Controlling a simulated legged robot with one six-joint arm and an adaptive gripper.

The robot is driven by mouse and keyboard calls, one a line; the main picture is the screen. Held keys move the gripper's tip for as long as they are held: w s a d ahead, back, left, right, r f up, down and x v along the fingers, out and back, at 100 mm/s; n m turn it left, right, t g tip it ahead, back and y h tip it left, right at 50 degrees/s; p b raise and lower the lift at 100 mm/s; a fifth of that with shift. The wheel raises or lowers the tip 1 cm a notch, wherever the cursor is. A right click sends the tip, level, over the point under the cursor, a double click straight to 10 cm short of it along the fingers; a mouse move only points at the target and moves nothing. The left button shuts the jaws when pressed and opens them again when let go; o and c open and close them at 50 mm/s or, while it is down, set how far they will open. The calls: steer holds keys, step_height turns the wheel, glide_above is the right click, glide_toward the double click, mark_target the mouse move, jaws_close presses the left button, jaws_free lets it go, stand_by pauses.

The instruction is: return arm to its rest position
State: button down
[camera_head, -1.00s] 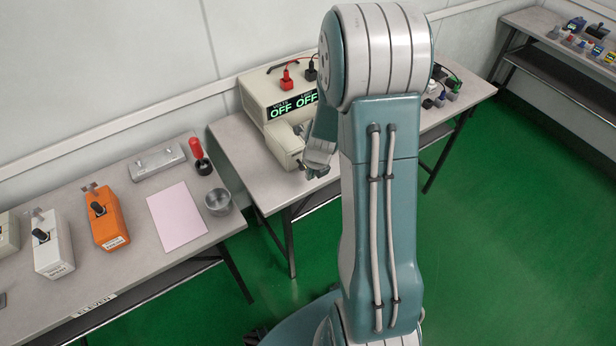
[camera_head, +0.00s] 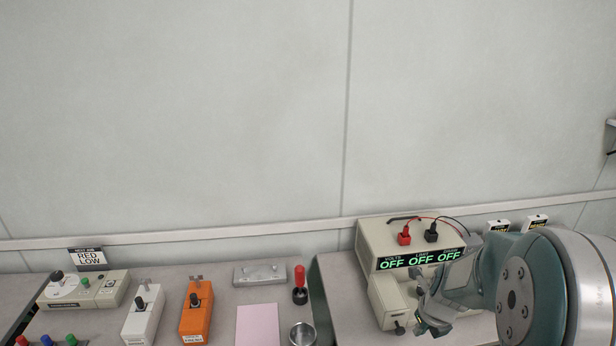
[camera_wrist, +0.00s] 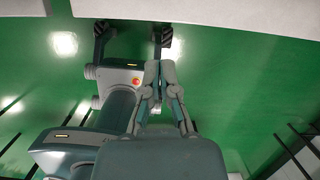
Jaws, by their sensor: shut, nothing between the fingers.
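My gripper (camera_wrist: 158,72) is in the middle of the wrist view with its fingers together and nothing between them. Below it there are green floor and parts of my own body. In the head view my folded arm fills the lower right, and the gripper end (camera_head: 432,318) hangs in front of the power supply (camera_head: 372,243), hiding part of its right side. The fingertips are hard to make out there. I cannot tell whether the gripper touches anything on that bench.
The power supply reads OFF on its displays, with red and black plugs on top. The left bench holds an orange tester (camera_head: 196,318), a white tester (camera_head: 143,315), a pink sheet (camera_head: 258,325), a metal cup (camera_head: 302,335) and a sign reading RED LOW (camera_head: 87,258). A pale wall stands behind.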

steer(key=s+a+r+n+t, duration=0.1)
steer(key=s+a+r+n, duration=0.6)
steer(key=n, duration=1)
steer(key=s+a+r+n+t, duration=0.1)
steer(key=s+a+r+n, duration=0.6)
steer(key=n, duration=1)
step_height(320, 180, up, 5)
steer(key=shift+s+f+t, duration=0.15)
steer(key=shift+s+t, duration=0.25)
steer(key=shift+s, duration=0.6)
